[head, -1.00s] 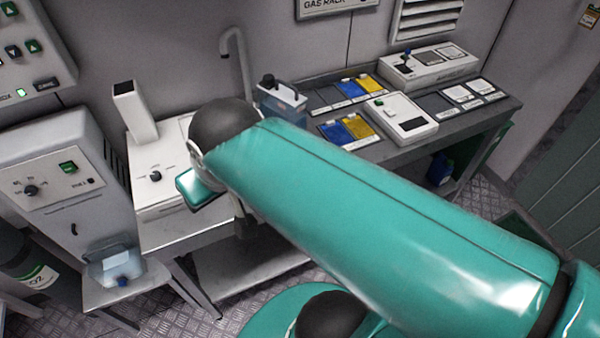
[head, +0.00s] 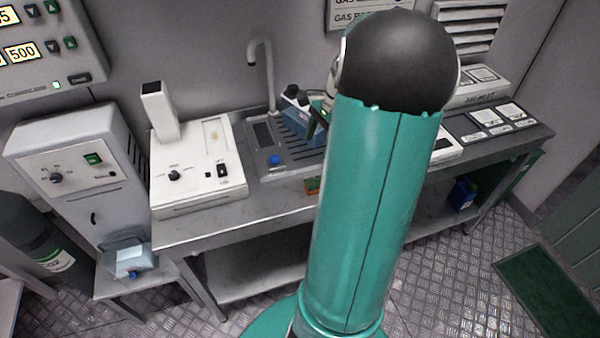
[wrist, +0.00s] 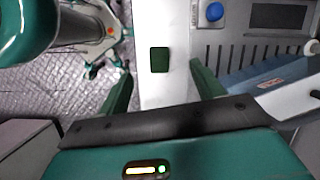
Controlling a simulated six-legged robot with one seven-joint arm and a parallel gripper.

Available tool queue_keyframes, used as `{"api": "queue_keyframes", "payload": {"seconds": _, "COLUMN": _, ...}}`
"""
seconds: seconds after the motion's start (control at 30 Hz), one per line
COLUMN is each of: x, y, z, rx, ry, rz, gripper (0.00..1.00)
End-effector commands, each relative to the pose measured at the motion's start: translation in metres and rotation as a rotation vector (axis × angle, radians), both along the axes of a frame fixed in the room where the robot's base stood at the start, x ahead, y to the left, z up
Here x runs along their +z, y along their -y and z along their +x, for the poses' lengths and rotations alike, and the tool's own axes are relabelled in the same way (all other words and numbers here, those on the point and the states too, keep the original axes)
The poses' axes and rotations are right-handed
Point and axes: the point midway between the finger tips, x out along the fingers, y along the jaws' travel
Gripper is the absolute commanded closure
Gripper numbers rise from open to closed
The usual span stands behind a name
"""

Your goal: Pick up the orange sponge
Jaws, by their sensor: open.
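The sponge (head: 312,185) shows at the bench's front edge in the head view, as a small orange and green piece partly hidden behind my arm. In the wrist view a dark green rectangle (wrist: 160,60), which looks like the sponge's green top face, lies on the pale bench strip. My gripper (wrist: 163,85) is open and empty, with one dark green finger on each side of this rectangle in the picture and apart from it. In the head view my gripper is mostly hidden behind my arm; a dark finger (head: 317,122) shows above the sink.
The sink unit (head: 262,150) with a blue knob (head: 274,160) and a tap (head: 262,65) is behind the sponge. A white device (head: 195,185) is on the left of the bench (head: 215,228).

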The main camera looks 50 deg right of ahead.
Motion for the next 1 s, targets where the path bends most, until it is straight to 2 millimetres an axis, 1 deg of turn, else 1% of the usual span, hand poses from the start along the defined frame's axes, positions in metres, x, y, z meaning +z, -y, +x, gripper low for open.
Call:
{"api": "queue_keyframes", "payload": {"seconds": 0.03, "x": -0.009, "y": 0.016, "z": -0.01, "rx": -0.067, "ry": -0.002, "rz": 0.034, "gripper": 0.34}}
{"api": "queue_keyframes", "payload": {"seconds": 0.1, "x": -0.017, "y": 0.029, "z": -0.019, "rx": -0.132, "ry": -0.004, "rz": 0.065, "gripper": 0.34}}
{"api": "queue_keyframes", "payload": {"seconds": 0.17, "x": -0.021, "y": 0.036, "z": -0.024, "rx": -0.167, "ry": -0.005, "rz": 0.083, "gripper": 0.34}}
{"api": "queue_keyframes", "payload": {"seconds": 0.23, "x": -0.026, "y": 0.039, "z": -0.027, "rx": -0.188, "ry": -0.006, "rz": 0.094, "gripper": 0.34}}
{"api": "queue_keyframes", "payload": {"seconds": 0.37, "x": -0.042, "y": 0.034, "z": -0.023, "rx": -0.19, "ry": -0.007, "rz": 0.098, "gripper": 0.34}}
{"api": "queue_keyframes", "payload": {"seconds": 0.6, "x": -0.085, "y": 0.018, "z": -0.013, "rx": -0.185, "ry": -0.008, "rz": 0.098, "gripper": 0.34}}
{"api": "queue_keyframes", "payload": {"seconds": 0.7, "x": -0.097, "y": 0.013, "z": -0.01, "rx": -0.185, "ry": -0.008, "rz": 0.096, "gripper": 0.34}}
{"api": "queue_keyframes", "payload": {"seconds": 0.87, "x": -0.107, "y": 0.01, "z": -0.008, "rx": -0.183, "ry": -0.006, "rz": 0.094, "gripper": 0.34}}
{"api": "queue_keyframes", "payload": {"seconds": 1.0, "x": -0.124, "y": 0.002, "z": -0.006, "rx": -0.184, "ry": -0.007, "rz": 0.098, "gripper": 0.34}}
